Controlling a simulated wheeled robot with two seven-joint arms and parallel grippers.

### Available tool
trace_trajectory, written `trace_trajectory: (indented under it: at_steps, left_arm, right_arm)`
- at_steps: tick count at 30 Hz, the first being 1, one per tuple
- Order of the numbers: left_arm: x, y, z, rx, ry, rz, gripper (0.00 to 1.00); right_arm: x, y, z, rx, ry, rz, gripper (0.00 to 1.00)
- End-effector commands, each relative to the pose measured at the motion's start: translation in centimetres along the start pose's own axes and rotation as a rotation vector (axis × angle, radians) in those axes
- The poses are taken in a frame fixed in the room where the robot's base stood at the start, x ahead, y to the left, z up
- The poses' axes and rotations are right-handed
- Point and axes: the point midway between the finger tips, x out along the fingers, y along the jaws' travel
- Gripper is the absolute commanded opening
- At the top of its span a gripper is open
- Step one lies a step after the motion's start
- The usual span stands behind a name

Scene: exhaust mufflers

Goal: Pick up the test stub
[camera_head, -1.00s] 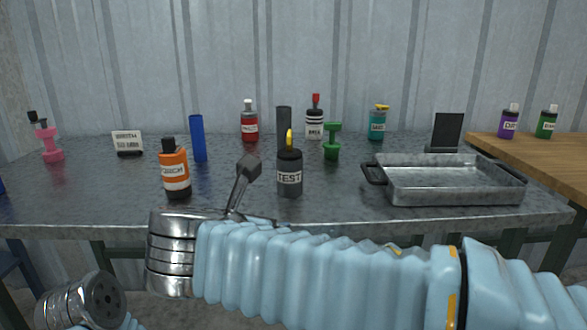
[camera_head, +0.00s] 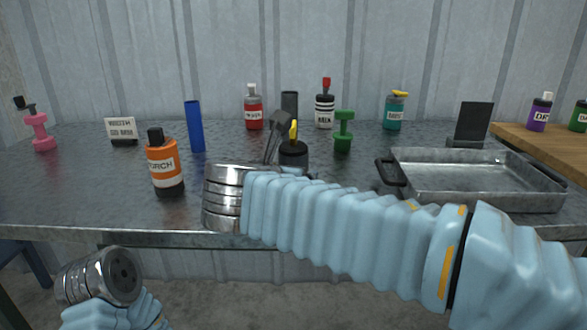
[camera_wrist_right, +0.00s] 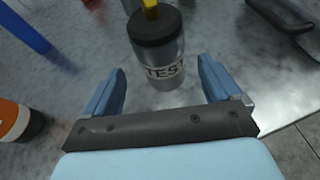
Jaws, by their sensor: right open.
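The test stub (camera_head: 293,153) is a dark grey cylinder with a black top, a yellow tip and a white TEST label. In the head view its lower part is hidden behind my right arm. In the right wrist view it (camera_wrist_right: 160,45) stands upright just ahead of my right gripper (camera_wrist_right: 160,66). The gripper is open, its blue fingers on either side of the stub's lower front, with gaps visible. My left arm's metal end is at the lower left, with no fingers seen.
An orange TORCH bottle (camera_head: 165,164) stands left of my right wrist, and a blue cylinder (camera_head: 195,126) behind it. A green dumbbell-shaped thing (camera_head: 343,131) stands behind right of the stub. A metal tray (camera_head: 480,192) is to the right. Several bottles line the back.

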Motion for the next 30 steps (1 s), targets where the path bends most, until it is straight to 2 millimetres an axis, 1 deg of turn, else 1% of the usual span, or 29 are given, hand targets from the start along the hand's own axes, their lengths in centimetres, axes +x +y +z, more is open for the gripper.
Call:
trace_trajectory:
  at_steps: [6, 9, 12, 17, 20, 27, 29, 30]
  left_arm:
    - [-0.1, 0.1, 0.0, 0.0, 0.0, 0.0, 0.94]
    - [-0.1, 0.1, 0.0, 0.0, 0.0, 0.0, 0.94]
    - [-0.1, 0.1, 0.0, 0.0, 0.0, 0.0, 0.94]
    - [-0.1, 0.1, 0.0, 0.0, 0.0, 0.0, 0.94]
    - [-0.1, 0.1, 0.0, 0.0, 0.0, 0.0, 0.94]
    - [-0.1, 0.1, 0.0, 0.0, 0.0, 0.0, 0.94]
    - [-0.1, 0.1, 0.0, 0.0, 0.0, 0.0, 0.94]
    - [-0.1, 0.1, 0.0, 0.0, 0.0, 0.0, 0.94]
  right_arm:
    - [3.4, -0.4, 0.0, -0.001, 0.001, -0.003, 0.91]
    - [4.5, -0.4, 0.0, -0.001, 0.001, -0.001, 0.91]
    - [4.9, -0.3, 0.0, -0.001, 0.0, 0.001, 0.91]
    - [4.9, -0.3, 0.0, -0.001, 0.0, 0.001, 0.91]
    - [4.8, -0.3, 0.0, -0.001, 0.001, 0.001, 0.77]
    - [4.8, -0.4, 0.0, -0.001, 0.001, 0.001, 0.4]
    - [4.8, -0.4, 0.0, -0.001, 0.001, 0.001, 0.31]
    - [4.8, -0.3, 0.0, 0.0, 0.0, 0.001, 0.31]
